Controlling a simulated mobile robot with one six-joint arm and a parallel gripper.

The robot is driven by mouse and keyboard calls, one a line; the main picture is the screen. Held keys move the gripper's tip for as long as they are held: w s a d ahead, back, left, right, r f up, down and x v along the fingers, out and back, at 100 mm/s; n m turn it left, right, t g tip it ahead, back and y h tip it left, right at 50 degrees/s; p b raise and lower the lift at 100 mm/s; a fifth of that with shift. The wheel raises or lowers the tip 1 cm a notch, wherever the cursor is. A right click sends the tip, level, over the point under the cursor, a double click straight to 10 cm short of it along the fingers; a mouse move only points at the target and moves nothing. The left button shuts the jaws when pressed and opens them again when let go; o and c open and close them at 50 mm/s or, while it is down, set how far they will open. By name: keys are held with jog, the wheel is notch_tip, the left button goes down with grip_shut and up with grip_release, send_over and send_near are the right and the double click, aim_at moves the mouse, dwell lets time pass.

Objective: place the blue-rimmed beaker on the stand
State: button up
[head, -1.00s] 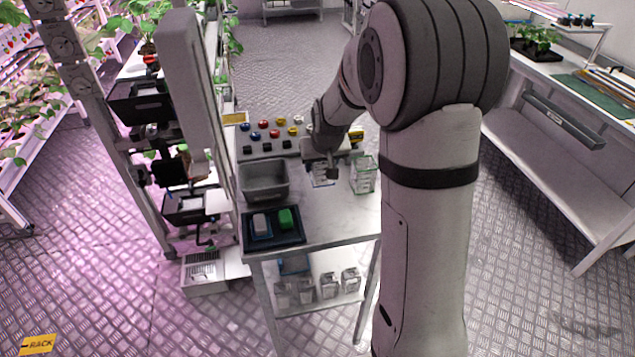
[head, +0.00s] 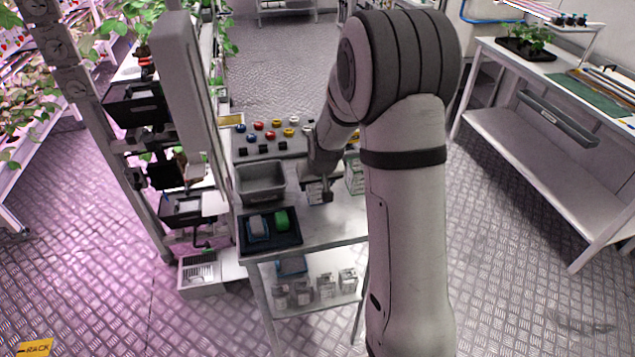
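My gripper (head: 321,197) is low over the right half of the metal table (head: 325,228), pointing down. A small clear vessel (head: 314,191) is right at its fingers. It may be the blue-rimmed beaker, but its rim is too small and covered to be sure. I cannot tell whether the fingers are shut on it. A clear vessel with a greenish rim (head: 354,176) stands to the right, partly hidden by my arm. I cannot make out a stand for certain.
A grey bin (head: 260,181) stands left of my gripper. In front of it is a black tray (head: 270,248) with a white and a green item. A panel of coloured knobs (head: 270,148) lies behind. Several clear vessels (head: 325,286) are on the lower shelf. A plant rack stands left.

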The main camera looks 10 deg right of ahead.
jog(key=shift+o, duration=1.3)
jog(key=shift+r, duration=0.1)
